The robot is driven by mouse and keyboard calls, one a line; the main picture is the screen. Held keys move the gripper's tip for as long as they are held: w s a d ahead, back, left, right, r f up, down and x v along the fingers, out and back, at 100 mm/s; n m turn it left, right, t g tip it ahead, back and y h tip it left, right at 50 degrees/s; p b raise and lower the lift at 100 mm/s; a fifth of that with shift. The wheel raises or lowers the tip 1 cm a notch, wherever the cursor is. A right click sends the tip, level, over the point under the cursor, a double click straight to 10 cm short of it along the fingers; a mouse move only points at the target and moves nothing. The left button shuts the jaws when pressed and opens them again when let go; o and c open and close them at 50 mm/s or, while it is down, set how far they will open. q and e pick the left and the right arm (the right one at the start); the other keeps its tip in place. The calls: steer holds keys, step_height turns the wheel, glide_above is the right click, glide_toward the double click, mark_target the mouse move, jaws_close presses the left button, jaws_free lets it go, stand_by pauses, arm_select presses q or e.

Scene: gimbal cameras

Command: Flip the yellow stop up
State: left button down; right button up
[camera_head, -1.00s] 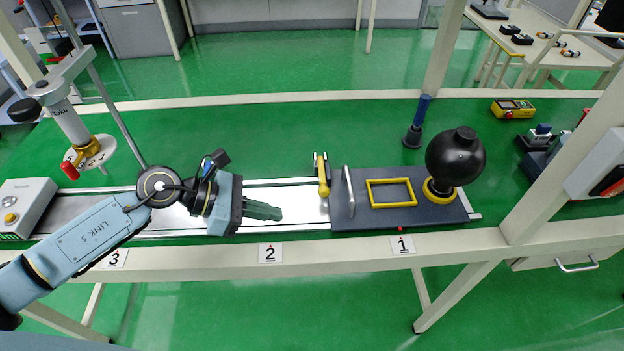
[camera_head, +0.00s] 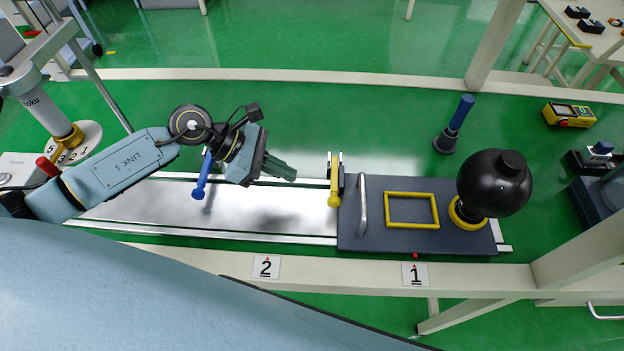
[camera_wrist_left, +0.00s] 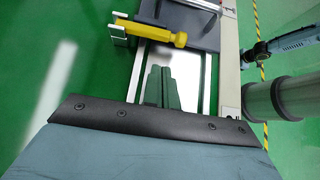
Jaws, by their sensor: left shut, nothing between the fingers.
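The yellow stop (camera_head: 334,185) lies flat across the metal rail, its hinge bracket at the rail's far edge and its knob toward the near side. It sits just left of the dark carriage plate (camera_head: 375,232). In the left wrist view the yellow stop (camera_wrist_left: 150,32) shows beyond the fingertips, with its bracket at left. My left gripper (camera_head: 282,170) is shut and empty, above the rail's far edge, left of the stop and apart from it. Its closed green fingers (camera_wrist_left: 160,88) point toward the stop side in the wrist view. My right gripper is not seen.
The carriage bears a handle (camera_head: 362,205), a yellow frame (camera_head: 388,212) and a large black ball (camera_head: 494,183). A blue-handled tool (camera_head: 456,125) stands behind. The rail (camera_head: 270,215) between the stops is clear.

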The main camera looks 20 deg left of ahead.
mark_target(321, 196)
arm_select(q)
steer(key=x, duration=0.8)
steer(key=shift+w+d, duration=0.1)
steer(key=shift+x, duration=0.75)
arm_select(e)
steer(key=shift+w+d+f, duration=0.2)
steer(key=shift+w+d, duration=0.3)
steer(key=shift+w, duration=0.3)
arm_select(q)
steer(key=shift+r, duration=0.15)
